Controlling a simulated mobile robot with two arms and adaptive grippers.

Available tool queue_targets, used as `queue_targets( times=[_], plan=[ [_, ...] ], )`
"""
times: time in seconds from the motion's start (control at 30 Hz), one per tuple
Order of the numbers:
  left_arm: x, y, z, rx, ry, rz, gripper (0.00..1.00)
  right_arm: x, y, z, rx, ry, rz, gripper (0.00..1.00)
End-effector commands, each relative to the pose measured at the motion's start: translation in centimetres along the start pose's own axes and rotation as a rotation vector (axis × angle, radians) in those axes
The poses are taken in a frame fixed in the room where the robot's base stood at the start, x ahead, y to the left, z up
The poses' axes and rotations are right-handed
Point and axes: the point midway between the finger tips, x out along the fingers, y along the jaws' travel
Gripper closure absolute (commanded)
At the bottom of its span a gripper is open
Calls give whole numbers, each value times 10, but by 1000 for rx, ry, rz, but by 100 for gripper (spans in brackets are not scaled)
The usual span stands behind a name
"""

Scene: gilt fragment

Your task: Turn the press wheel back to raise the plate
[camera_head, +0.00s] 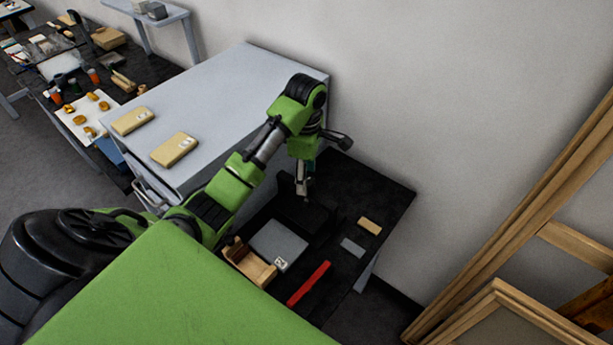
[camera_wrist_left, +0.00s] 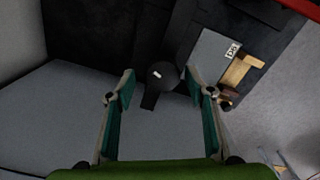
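The black press (camera_head: 300,216) stands on a dark table below my left gripper (camera_head: 303,184) in the head view, partly covered by it. In the left wrist view a dark round part with a small white mark (camera_wrist_left: 163,75) and a short stub shows between the fingertips of my left gripper (camera_wrist_left: 160,88). It may be the wheel's hub or knob; a full wheel cannot be made out. The teal fingers are wide apart, and contact cannot be told. A flat grey slab (camera_head: 278,243) with a white label lies beside the press; it also shows in the wrist view (camera_wrist_left: 212,58). My right gripper is out of view.
A wooden tray-like piece (camera_head: 248,264), a red bar (camera_head: 308,284), a small grey block (camera_head: 352,247) and a tan block (camera_head: 370,225) lie on the dark table (camera_head: 385,190). A tall grey cabinet (camera_head: 235,85) with two tan boxes stands left. Wooden frames (camera_head: 520,225) lean right.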

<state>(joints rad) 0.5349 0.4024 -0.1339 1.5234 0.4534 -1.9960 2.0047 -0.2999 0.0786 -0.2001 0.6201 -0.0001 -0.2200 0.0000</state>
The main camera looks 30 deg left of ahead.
Motion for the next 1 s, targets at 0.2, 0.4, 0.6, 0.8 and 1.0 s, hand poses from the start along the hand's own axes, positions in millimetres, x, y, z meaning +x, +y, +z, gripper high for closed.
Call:
queue_targets(
  times=[0.2, 0.4, 0.6, 0.8, 1.0],
  plan=[
    [3, -2, 1, 3, 0, -8, 50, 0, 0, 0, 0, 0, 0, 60],
    [-1, -2, 0, 3, 2, -6, 50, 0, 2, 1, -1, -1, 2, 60],
    [-22, -1, -1, 5, 5, -4, 50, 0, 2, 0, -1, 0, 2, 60],
    [-60, 0, -2, 4, 5, 0, 50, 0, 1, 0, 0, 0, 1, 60],
    [-95, 0, -1, 2, 3, -3, 50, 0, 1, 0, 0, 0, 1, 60]
  ],
)
